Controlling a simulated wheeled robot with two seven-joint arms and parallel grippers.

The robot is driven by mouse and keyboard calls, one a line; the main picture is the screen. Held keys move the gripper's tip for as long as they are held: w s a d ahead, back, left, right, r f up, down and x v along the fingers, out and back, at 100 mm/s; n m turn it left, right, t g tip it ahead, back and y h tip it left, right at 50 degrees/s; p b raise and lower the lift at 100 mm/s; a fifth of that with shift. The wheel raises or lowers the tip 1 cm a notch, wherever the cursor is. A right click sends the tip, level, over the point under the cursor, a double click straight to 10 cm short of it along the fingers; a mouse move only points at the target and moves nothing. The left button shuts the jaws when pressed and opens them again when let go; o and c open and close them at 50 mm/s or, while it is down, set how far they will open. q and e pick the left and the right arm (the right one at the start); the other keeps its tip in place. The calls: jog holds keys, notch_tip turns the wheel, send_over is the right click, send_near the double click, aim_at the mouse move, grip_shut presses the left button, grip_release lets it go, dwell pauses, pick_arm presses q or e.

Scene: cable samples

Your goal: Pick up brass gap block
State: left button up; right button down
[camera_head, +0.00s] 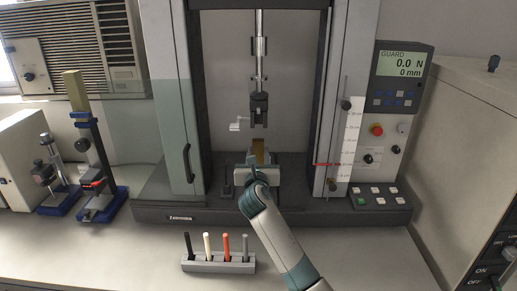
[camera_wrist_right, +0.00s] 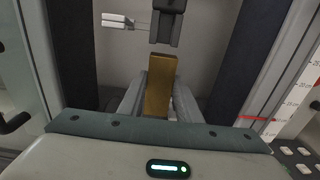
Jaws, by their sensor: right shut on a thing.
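The brass gap block (camera_head: 258,146) is a small upright gold-brown block in the lower middle of the testing machine, below the hanging upper grip (camera_head: 259,108). In the right wrist view the brass block (camera_wrist_right: 160,85) stands up between the two grey fingers of my right gripper (camera_wrist_right: 158,100). My right gripper (camera_head: 257,165) is shut on the block, and its arm reaches in from the lower right. The block's lower part is hidden by my gripper. The upper grip (camera_wrist_right: 167,25) is above the block, with a gap between them. My left gripper is not in view.
The machine's columns (camera_head: 350,100) stand on both sides, with a clear guard panel (camera_head: 180,130) at the left. A rack (camera_head: 218,262) with several coloured cable samples lies on the front bench. Clamp stands (camera_head: 95,185) are at the left. The control panel (camera_head: 392,120) reads 0.0 N and 0 mm.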

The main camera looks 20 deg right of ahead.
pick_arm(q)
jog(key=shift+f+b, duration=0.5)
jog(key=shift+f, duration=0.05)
pick_arm(e)
jog(key=v, duration=0.7)
jog(key=shift+s+r, duration=0.1)
